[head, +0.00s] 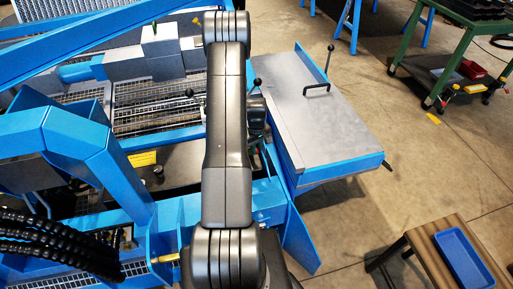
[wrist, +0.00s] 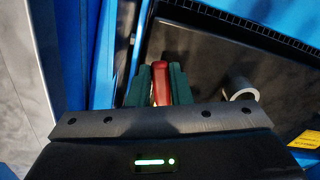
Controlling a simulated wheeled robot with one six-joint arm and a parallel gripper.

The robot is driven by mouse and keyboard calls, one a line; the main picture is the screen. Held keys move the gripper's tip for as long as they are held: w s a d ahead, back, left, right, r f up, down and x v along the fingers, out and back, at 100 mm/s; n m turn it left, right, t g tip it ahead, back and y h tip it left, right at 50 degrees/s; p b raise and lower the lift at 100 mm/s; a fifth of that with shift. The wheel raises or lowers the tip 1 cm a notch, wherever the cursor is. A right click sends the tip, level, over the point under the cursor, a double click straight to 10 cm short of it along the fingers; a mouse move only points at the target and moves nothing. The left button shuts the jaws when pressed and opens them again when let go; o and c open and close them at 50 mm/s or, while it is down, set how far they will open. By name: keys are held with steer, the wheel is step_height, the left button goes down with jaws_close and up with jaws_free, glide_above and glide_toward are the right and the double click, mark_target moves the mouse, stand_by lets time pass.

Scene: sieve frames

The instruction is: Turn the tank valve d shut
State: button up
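In the wrist view a red handle (wrist: 161,78) stands between the two dark green fingers of my gripper (wrist: 160,88). The fingers sit close on both sides of it, with almost no gap, and appear shut on it. The handle's lower part is hidden by the gripper. No letter marking shows, so I cannot tell from the frames that it is valve d. In the head view my arm covers the middle, and neither the gripper's fingers nor the red handle can be made out.
A dark tank-like surface (wrist: 215,50) and a grey pipe stub (wrist: 240,89) lie right of the handle. Blue frame beams (head: 95,150) crowd the left. A grey-topped blue table (head: 315,105) stands right of my arm. A blue tray (head: 463,258) sits lower right; floor between is clear.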

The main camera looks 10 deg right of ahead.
jaws_close()
steer(key=n+b, duration=0.1)
steer(key=d+n+b, duration=0.1)
steer(key=shift+w+d+f+b, duration=0.15)
steer(key=shift+w+d+b, duration=0.1)
steer(key=shift+w+b, duration=0.15)
steer(key=w+d+n+b, duration=0.3)
steer(key=w+n+b, duration=0.3)
steer(key=n, duration=0.6)
steer(key=shift+w+d+r, duration=0.15)
steer(key=shift+w+r, duration=0.05)
steer(key=shift+w, duration=0.15)
